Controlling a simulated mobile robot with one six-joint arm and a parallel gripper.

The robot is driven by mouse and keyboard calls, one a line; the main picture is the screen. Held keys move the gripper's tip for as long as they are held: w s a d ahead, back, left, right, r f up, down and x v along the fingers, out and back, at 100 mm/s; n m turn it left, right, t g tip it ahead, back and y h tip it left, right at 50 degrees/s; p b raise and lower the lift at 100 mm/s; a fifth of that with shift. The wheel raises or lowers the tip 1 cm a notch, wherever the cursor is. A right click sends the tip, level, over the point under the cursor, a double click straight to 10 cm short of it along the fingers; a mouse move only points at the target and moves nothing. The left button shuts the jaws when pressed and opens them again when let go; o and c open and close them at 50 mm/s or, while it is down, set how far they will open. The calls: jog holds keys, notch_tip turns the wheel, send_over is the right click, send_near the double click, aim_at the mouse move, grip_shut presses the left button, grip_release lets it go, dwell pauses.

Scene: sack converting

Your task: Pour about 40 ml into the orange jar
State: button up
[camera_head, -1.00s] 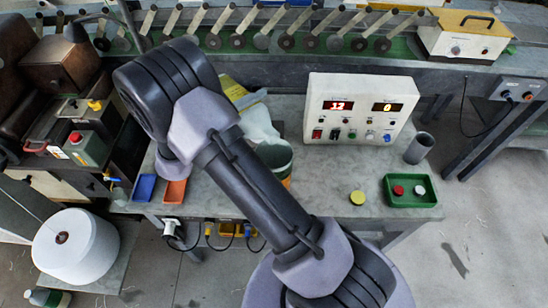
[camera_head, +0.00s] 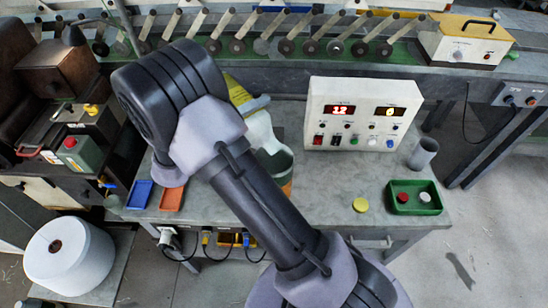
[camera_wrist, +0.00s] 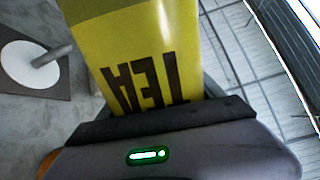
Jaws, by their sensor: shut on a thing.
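My gripper (camera_wrist: 160,122) is shut on a yellow container (camera_wrist: 140,55) with dark "TEA" lettering, upside down in the wrist view. No liquid stream or fill level can be made out.
A white control box (camera_head: 361,113) with red and yellow displays stands behind, right of the jar. A grey cup (camera_head: 423,153), a yellow lid (camera_head: 361,205) and a green tray (camera_head: 414,208) with red and white lids are at right. Blue (camera_head: 139,195) and orange (camera_head: 172,199) trays sit left.

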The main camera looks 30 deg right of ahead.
jog(key=shift+s+r+m+b, duration=0.1)
jog(key=shift+r+m+b, duration=0.3)
jog(key=shift+m+b, duration=0.1)
jog(key=shift+r, duration=0.1)
jog(key=shift+w, duration=0.25)
jog(key=shift+w+a+f, duration=0.1)
jog(key=shift+w+f, duration=0.15)
jog(key=shift+w, duration=0.4)
jog(key=shift+w+a+r, duration=0.1)
jog(key=shift+w+r, duration=0.15)
jog(key=shift+r, duration=0.05)
dwell(0.8)
